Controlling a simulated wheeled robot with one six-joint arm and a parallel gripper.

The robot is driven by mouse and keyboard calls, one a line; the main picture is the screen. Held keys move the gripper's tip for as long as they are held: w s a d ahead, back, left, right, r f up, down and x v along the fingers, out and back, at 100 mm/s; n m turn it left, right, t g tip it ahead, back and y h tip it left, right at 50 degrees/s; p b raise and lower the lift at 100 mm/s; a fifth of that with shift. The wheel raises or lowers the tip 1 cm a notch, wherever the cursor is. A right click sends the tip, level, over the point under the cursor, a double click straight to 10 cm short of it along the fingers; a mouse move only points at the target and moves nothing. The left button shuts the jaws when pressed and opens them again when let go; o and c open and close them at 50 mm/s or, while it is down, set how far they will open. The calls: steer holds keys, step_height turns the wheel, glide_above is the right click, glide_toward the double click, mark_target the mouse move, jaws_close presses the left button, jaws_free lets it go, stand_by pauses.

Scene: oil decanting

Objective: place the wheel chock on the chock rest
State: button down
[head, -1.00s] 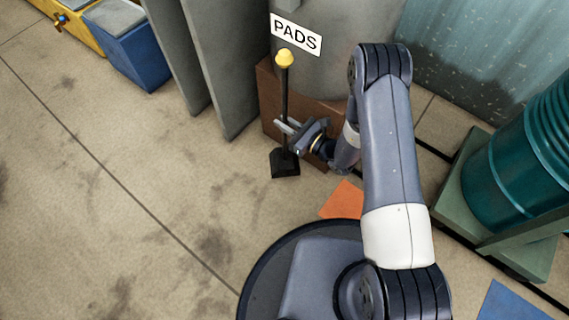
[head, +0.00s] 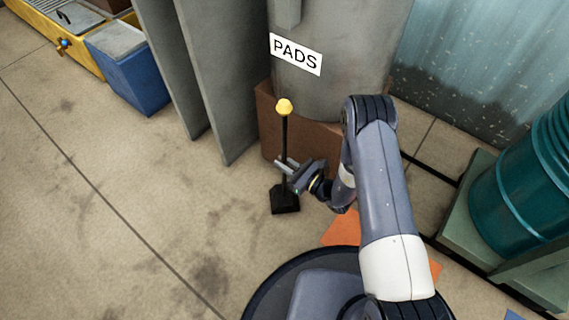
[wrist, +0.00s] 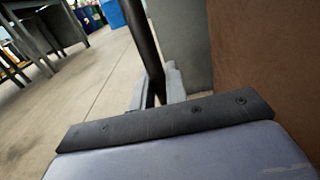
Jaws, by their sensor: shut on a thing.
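The wheel chock (head: 285,199) is a small black block with a tall dark upright rod and a yellow knob (head: 284,107) on top. My gripper (head: 287,168) is shut on the rod, about midway up, and the rod stands nearly upright. In the wrist view the dark rod (wrist: 146,42) runs up between the fingers (wrist: 160,92), and the block is hidden. I cannot tell whether the block touches the floor or hangs just above it. I cannot identify the chock rest for certain; an orange patch (head: 340,229) lies on the floor beside my base, partly covered by my arm.
A grey drum marked PADS (head: 335,85) stands on a brown block (head: 268,125) just behind the chock. Grey upright panels (head: 212,85) stand left of it. A teal barrel (head: 510,205) on a green pallet stands at right. The floor at left is clear.

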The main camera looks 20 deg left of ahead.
steer(key=c, duration=1.8)
jaws_free()
steer(key=shift+f, duration=0.1)
steer(key=shift+c, duration=0.2)
steer(key=o, duration=0.4)
steer(key=shift+o, duration=0.2)
steer(key=p+v, duration=0.3)
steer(key=v, duration=0.9)
